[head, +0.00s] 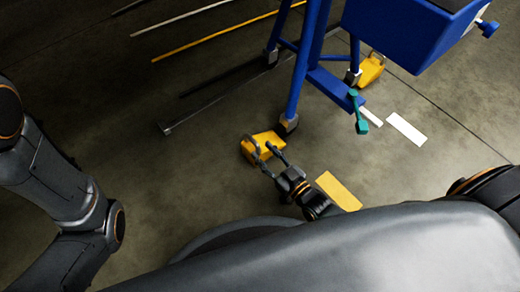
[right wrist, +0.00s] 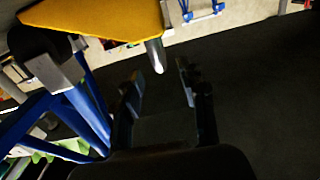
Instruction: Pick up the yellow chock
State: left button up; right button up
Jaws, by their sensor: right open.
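The yellow chock (head: 262,141) lies on the floor beside a foot of the blue jig. It has a grey handle on its left side. My right gripper (head: 265,153) is open at the chock's near edge, its fingers spread close to the handle. In the right wrist view the chock (right wrist: 95,17) fills the top left. A bare metal bar end (right wrist: 156,56), seemingly the handle, shows between the tips of the open right gripper (right wrist: 160,78). Contact cannot be told. My left arm is at the left of the head view; its gripper is out of frame.
The blue jig (head: 305,60) stands just behind the chock, its leg close by. A second yellow chock (head: 371,70) sits at another foot. Yellow (head: 338,191) and white (head: 406,129) floor markings lie to the right.

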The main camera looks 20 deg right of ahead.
aim_at(258, 145)
jog(key=shift+w+a, duration=0.2)
jog(key=shift+w, duration=0.45)
jog(key=b+x, duration=0.4)
jog(key=shift+w+a+r, duration=0.1)
jog(key=shift+w+a, duration=0.1)
jog(key=shift+w, duration=0.25)
jog(key=shift+r, duration=0.1)
grip_shut()
jog(key=shift+w+r, duration=0.1)
